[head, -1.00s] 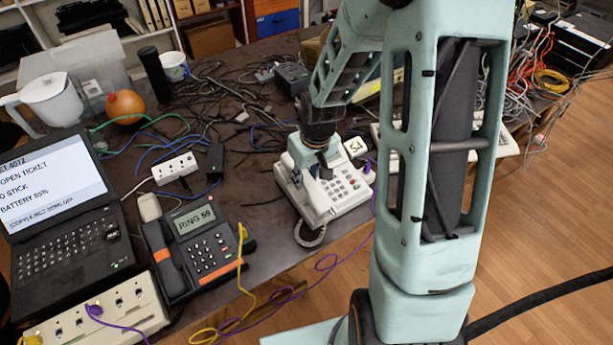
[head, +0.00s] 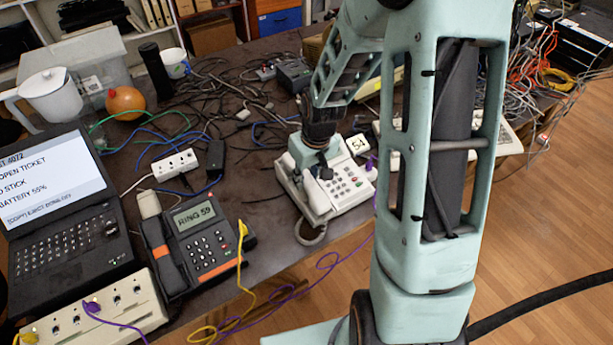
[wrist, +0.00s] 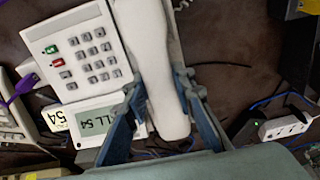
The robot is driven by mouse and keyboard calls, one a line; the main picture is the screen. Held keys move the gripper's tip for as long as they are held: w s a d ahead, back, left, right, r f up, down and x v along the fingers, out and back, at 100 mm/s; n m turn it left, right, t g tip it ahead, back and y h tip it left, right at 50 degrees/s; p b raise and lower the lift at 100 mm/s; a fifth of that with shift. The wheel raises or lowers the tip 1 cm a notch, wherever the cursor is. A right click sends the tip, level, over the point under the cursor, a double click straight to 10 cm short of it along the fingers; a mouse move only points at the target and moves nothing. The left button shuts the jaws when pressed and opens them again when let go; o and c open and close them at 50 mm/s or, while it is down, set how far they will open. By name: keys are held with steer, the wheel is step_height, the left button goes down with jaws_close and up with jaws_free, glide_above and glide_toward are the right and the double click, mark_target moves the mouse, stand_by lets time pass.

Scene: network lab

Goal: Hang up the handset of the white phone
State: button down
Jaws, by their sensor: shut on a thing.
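The white phone (head: 348,182) stands on the dark table in the middle of the head view, its keypad facing up. Its white handset (head: 317,200) lies lengthwise along the phone's left side, over the cradle area. My gripper (head: 315,170) comes down from above and is shut on the handset. In the wrist view the handset (wrist: 150,65) passes between my two blue-grey fingers, beside the keypad of the phone (wrist: 75,50). The handset hides the cradle. I cannot tell whether it touches the cradle or is slightly above it.
A dark phone with an orange stripe (head: 200,244) stands to the left, its screen reading RING 59. Loose cables cover the table behind.

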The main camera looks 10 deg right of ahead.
steer(key=shift+b+x, duration=0.75)
steer(key=shift+x, duration=0.05)
stand_by(0.4)
steer(key=c, duration=1.5)
jaws_free()
steer(key=shift+c, duration=0.2)
steer(key=v, duration=1.2)
